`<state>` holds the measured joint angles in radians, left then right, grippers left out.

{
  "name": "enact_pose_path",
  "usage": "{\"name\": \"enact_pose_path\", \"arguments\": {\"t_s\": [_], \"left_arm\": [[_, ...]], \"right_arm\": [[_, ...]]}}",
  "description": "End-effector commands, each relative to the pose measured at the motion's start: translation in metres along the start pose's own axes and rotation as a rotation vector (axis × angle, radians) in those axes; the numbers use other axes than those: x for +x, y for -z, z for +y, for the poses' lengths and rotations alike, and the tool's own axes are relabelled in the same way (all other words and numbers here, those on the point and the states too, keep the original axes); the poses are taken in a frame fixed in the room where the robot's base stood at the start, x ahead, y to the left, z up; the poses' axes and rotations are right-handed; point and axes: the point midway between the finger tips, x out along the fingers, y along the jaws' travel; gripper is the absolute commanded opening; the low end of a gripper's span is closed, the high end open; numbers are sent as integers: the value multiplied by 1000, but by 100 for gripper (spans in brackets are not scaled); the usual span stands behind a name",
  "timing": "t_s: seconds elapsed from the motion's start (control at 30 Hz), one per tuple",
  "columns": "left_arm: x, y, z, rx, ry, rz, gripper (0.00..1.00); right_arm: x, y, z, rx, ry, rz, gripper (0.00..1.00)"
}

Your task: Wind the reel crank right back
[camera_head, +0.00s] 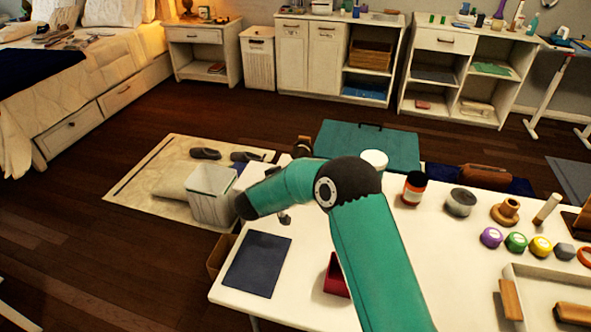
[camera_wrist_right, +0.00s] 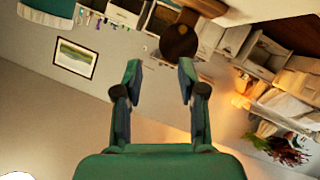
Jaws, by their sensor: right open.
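No reel or crank can be made out for certain. A dark brown round knob-like thing (camera_wrist_right: 180,42) shows just beyond the fingertips in the right wrist view; I cannot tell whether it belongs to the crank. In the head view a small brown and dark thing (camera_head: 303,147) shows behind my teal right arm, its lower part hidden. My right gripper (camera_wrist_right: 160,68) is open, with nothing between its fingers. In the head view my right arm bends to the left over the white table (camera_head: 305,240), and its gripper cannot be made out there. My left gripper is not in view.
On the table are a dark blue mat (camera_head: 257,264), a red box (camera_head: 336,276), an orange-labelled jar (camera_head: 414,187), a grey round tin (camera_head: 460,202), a wooden spool (camera_head: 506,212) and several coloured lids. A white tray (camera_head: 530,272) stands right. A white bin (camera_head: 211,196) stands beyond the table.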

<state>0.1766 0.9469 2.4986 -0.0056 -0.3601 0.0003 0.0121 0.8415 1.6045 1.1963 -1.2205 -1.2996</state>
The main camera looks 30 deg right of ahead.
Motion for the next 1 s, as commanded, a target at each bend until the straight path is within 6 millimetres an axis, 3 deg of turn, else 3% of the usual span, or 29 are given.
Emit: {"name": "enact_pose_path", "arguments": {"t_s": [0.13, 0.27, 0.4, 0.6, 0.77, 1.0], "left_arm": [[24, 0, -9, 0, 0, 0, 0], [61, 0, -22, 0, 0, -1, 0], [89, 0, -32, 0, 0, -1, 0], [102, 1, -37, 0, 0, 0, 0], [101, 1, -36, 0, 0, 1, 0], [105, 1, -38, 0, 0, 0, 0]], "right_arm": [[-2, 2, 4, -186, -111, -21, 40], [-18, -3, -13, -303, -170, -51, 40], [-38, -6, -40, -288, -160, -43, 40], [-53, -7, -62, -282, -127, -9, 40], [-44, -6, -60, -282, -125, -7, 40], [-3, -6, -55, -281, -127, -9, 40]]}}
